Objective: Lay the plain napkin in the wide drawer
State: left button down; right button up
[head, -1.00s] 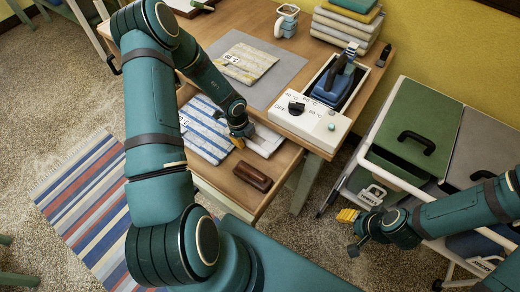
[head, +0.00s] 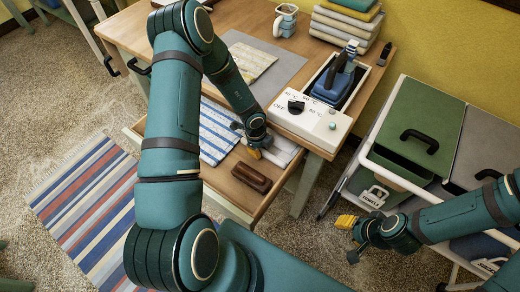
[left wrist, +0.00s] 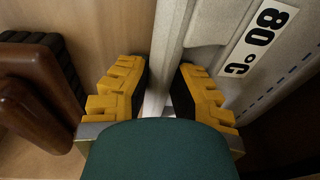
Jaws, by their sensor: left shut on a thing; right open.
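The plain napkin (head: 284,151), pale and whitish, is at the right part of the open wide drawer (head: 232,197). In the left wrist view the pale cloth (left wrist: 172,55) stands up between the yellow fingers, with an "80°C" tag and a dashed blue line at its right. My left gripper (head: 254,147) is shut on it, low over the drawer; whether the cloth touches the drawer floor I cannot tell. My right gripper (head: 348,238) is open and empty, over the floor near the white-framed cart.
A blue-striped cloth (head: 218,132) and a dark brown brush (head: 251,177) lie in the drawer. A cream cloth (head: 249,64) lies on the grey mat above. A white control box (head: 315,125) stands by the table's right corner.

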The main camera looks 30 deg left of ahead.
pick_arm(q)
jog(key=shift+f, duration=0.1)
jog(key=c, duration=1)
grip_release()
jog(key=r+p, duration=0.1)
jog(key=r, duration=0.3)
jog(key=a+r+p, duration=0.1)
jog(key=r, duration=0.3)
jog(key=r+p, duration=0.2)
jog(key=r, duration=0.2)
jog(key=shift+s+a, duration=0.15)
jog(key=shift+s, duration=0.25)
